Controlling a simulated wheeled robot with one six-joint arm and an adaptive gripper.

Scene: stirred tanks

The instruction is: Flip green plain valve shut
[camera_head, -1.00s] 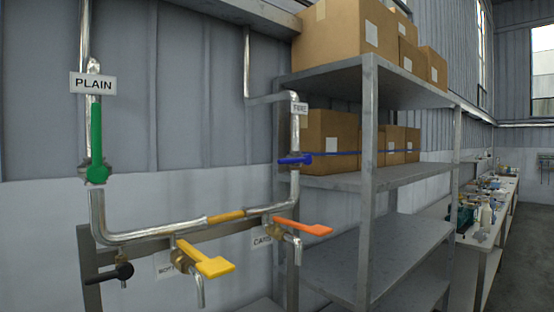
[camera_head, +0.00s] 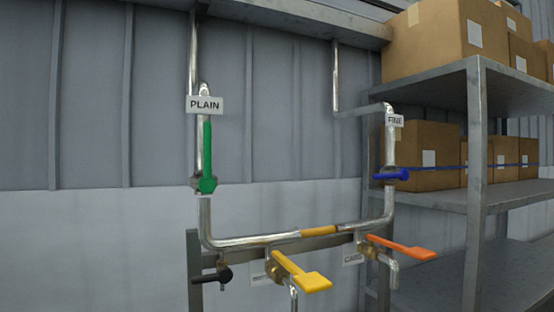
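The green valve handle (camera_head: 207,152) is on the vertical pipe at the left of the pipework in the head view. It points straight up, in line with the pipe, from its round hub at the lower end. A white sign reading PLAIN (camera_head: 205,104) hangs just above it. My gripper is not in view, and nothing touches the green handle.
A blue handle (camera_head: 391,176) sits on the right pipe under a FINE sign (camera_head: 395,120). Yellow (camera_head: 303,274), orange (camera_head: 405,247) and black (camera_head: 213,276) handles stick out below. A metal shelf (camera_head: 473,150) with boxes stands at the right. The wall left of the pipes is clear.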

